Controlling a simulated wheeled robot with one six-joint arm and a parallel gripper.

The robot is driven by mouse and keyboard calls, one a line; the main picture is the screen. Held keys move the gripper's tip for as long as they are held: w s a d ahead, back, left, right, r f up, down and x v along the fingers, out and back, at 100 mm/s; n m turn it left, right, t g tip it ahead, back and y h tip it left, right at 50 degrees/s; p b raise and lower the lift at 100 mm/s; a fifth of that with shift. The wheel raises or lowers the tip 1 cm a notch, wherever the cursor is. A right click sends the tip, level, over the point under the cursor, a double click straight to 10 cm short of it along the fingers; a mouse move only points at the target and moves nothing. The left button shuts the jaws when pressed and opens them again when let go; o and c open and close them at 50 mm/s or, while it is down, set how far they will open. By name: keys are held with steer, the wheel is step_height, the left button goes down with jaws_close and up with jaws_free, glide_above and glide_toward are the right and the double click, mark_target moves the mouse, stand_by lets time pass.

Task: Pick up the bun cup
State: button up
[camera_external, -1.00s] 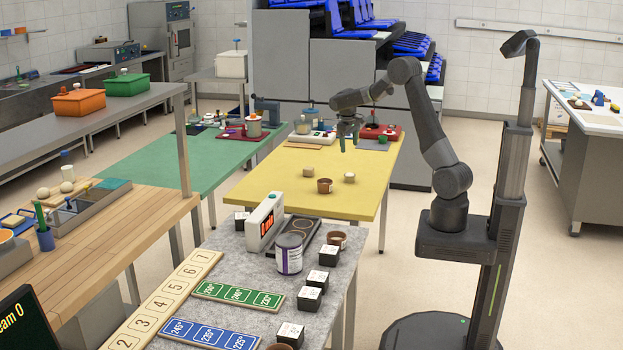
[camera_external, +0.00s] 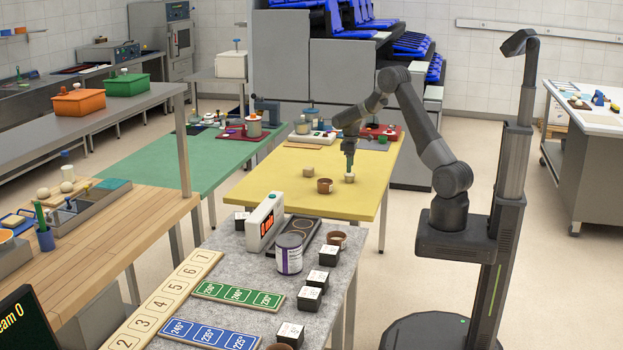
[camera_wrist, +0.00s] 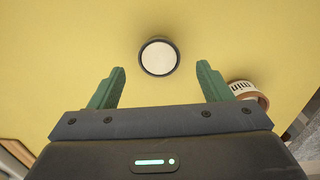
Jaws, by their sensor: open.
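On the yellow table (camera_external: 270,190), a small pale round piece (camera_external: 350,178) stands directly under my gripper (camera_external: 349,165). In the wrist view this piece (camera_wrist: 158,57) has a cream round top inside a dark rim. It lies between and just beyond the tips of my open gripper (camera_wrist: 161,68), with a gap on both sides. I cannot tell for certain which of these is the bun cup. My gripper holds nothing.
Another pale piece (camera_external: 308,170) sits farther left on the yellow table. A red tray (camera_external: 385,130) and other items line the back edge. The near grey counter (camera_external: 225,240) holds a can (camera_external: 289,254) and several black blocks.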

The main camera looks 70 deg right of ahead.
mark_target(349, 175)
steer(key=shift+w+f+p, duration=0.15)
steer(key=shift+f+p, duration=0.6)
steer(key=shift+f, duration=2.15)
steer(key=shift+c, duration=0.2)
steer(key=c, duration=1)
